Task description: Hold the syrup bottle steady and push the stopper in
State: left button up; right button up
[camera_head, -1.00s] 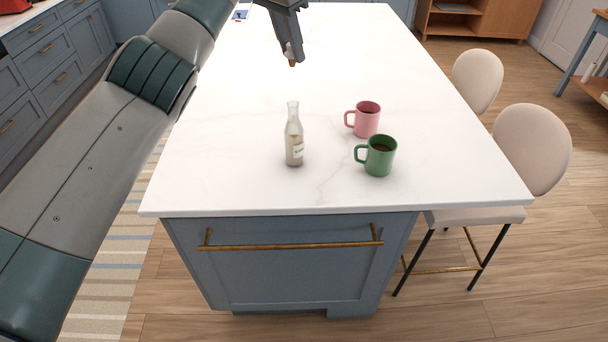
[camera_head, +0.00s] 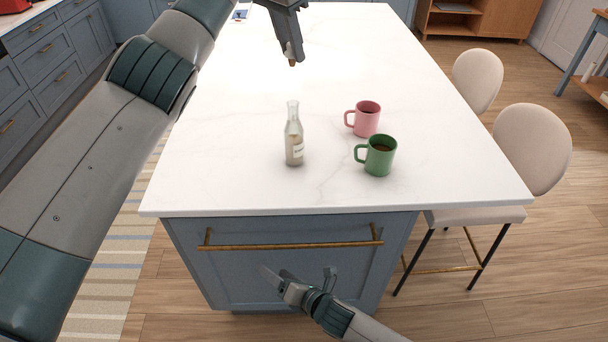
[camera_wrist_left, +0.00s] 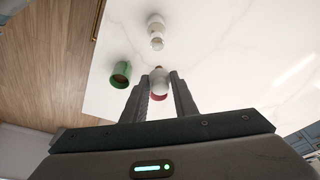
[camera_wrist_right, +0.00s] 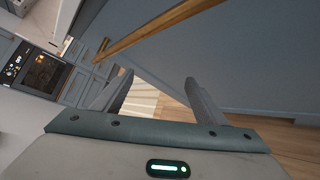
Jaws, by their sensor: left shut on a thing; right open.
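The syrup bottle (camera_head: 294,148), clear glass with a pale label, stands upright on the white island top. Its narrow neck points up with nothing visible in it. It also shows in the left wrist view (camera_wrist_left: 156,28). My left gripper (camera_head: 291,54) is shut on the stopper (camera_head: 292,63), which has a pale head and a brown lower end. It holds the stopper above the island, farther back than the bottle and apart from it. The stopper shows between the fingers in the left wrist view (camera_wrist_left: 159,79). My right gripper (camera_head: 298,276) is open and empty, in front of the island's drawer front, below the top.
A green mug (camera_head: 380,156) and a pink mug (camera_head: 366,118) stand right of the bottle. The brass handle (camera_head: 290,246) and the countertop's front edge lie between my right gripper and the bottle. Cream stools (camera_head: 530,150) stand at right. The counter left of the bottle is clear.

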jog(key=s+a+r+n+y, duration=0.3)
jog(key=a+r+n, duration=0.25)
jog(key=r, duration=0.45)
jog(key=s+a+r+n+y, duration=0.2)
jog(key=a+r+n, duration=0.4)
jog(key=r, duration=0.4)
jog(key=m+t+h, duration=0.7)
jog(key=t+h, duration=0.1)
jog(key=h, duration=0.3)
send_near(296, 152)
jog(key=shift+w+d+r, duration=0.1)
jog(key=shift+w, duration=0.25)
jog(key=shift+w, duration=0.1)
jog(key=w, duration=0.3)
jog(key=w+a, duration=0.1)
jog(key=w, duration=0.3)
jog(key=w+a, duration=0.1)
jog(key=w, duration=0.3)
jog(key=shift+w+a, duration=0.25)
